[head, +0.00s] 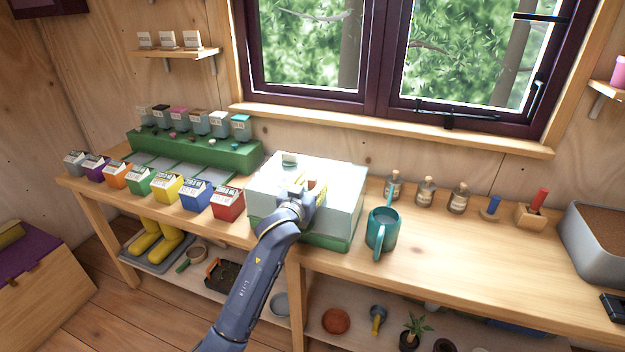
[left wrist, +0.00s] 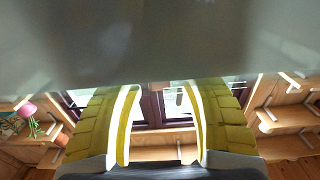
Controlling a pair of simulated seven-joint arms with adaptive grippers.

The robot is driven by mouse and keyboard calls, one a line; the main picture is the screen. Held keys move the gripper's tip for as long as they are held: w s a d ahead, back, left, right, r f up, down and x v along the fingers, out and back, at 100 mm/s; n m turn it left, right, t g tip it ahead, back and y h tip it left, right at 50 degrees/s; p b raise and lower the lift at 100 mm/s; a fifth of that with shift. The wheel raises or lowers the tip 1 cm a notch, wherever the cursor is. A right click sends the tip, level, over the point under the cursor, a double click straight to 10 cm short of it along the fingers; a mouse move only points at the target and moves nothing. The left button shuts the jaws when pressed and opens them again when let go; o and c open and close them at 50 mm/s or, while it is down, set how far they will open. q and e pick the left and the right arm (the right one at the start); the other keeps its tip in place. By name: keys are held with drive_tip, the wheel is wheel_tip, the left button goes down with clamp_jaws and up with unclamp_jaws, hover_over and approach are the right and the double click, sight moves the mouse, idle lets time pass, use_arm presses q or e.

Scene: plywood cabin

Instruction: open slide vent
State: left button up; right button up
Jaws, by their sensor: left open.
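A pale box-shaped cover (head: 335,205) on a green base (head: 330,242) stands on the bench. A small light piece with a dark greenish face (head: 289,159) is on its top near the back edge; I cannot tell whether it is the slide vent. My left gripper (head: 309,188) is over the cover's top, with yellow finger pads, and hides part of it. In the left wrist view its fingers (left wrist: 160,110) are apart with nothing clearly held between them. A blurred grey surface (left wrist: 160,40) fills the top of that view, very close. My right gripper is not in view.
Several coloured cartons, the red one (head: 228,203) nearest, line the left. Small bottles (head: 426,190) stand behind, below the window. The bench right of the mug (head: 450,265) is clear.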

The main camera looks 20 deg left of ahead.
use_arm(q)
drive_tip(key=shift+w, duration=0.25)
clamp_jaws()
idle(0.3)
